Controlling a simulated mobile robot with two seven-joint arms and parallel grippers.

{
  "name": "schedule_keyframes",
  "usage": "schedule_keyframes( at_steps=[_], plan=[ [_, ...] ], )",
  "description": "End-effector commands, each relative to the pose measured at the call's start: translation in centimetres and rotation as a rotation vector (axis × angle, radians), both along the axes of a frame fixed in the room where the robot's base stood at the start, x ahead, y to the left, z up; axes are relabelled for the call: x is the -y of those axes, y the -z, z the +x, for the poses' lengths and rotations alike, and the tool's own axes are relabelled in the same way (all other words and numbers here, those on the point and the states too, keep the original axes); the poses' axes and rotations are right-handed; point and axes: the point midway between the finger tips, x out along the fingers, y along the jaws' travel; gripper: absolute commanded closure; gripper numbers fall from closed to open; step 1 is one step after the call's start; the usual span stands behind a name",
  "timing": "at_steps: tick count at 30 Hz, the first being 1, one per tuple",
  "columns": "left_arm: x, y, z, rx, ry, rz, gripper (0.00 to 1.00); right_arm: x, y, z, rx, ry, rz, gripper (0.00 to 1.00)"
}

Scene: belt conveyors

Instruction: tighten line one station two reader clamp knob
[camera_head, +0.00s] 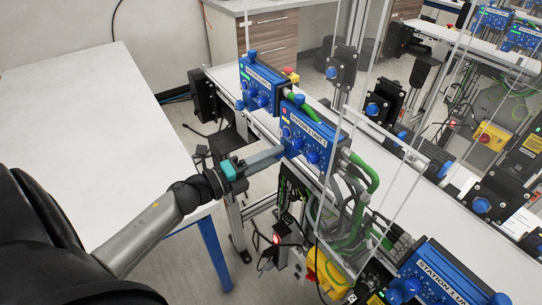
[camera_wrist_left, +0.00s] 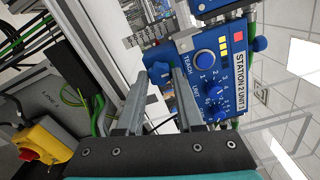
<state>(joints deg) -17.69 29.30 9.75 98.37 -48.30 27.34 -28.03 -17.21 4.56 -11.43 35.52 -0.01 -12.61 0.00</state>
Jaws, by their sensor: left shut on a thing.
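The blue station 2 box (camera_head: 312,135) is on the near side of the conveyor in the head view. It has a label, several blue dials and a blue knob (camera_head: 299,99) on top. My left gripper (camera_head: 280,151) reaches in from the left to the lower left edge of this box. In the left wrist view, the box (camera_wrist_left: 238,55) is at upper right. A blue lobed knob (camera_wrist_left: 159,72) at its lower side sits between the fingertips of my left gripper (camera_wrist_left: 160,78), which is shut on it. The fingers partly hide the knob. My right gripper is not in view.
Black brackets with blue knobs (camera_head: 374,108) line the conveyor's far side. Green hoses (camera_head: 362,175) hang beside the box. A white table (camera_head: 85,110) is at left.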

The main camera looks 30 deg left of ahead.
Motion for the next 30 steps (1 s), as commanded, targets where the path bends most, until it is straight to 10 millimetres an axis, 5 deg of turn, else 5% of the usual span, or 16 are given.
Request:
schedule_keyframes(
  at_steps=[9, 20, 30],
  plan=[
    [0.0, -0.1, 0.0, 0.002, -0.001, 0.001, 0.34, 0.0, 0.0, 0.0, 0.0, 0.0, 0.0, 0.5],
    [-0.3, 0.1, -0.7, -0.001, -0.001, -0.001, 0.34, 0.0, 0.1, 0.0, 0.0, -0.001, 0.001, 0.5],
    [-2.3, 0.2, -5.6, -0.003, -0.003, -0.001, 0.34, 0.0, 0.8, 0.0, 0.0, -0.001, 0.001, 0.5]
  ],
)
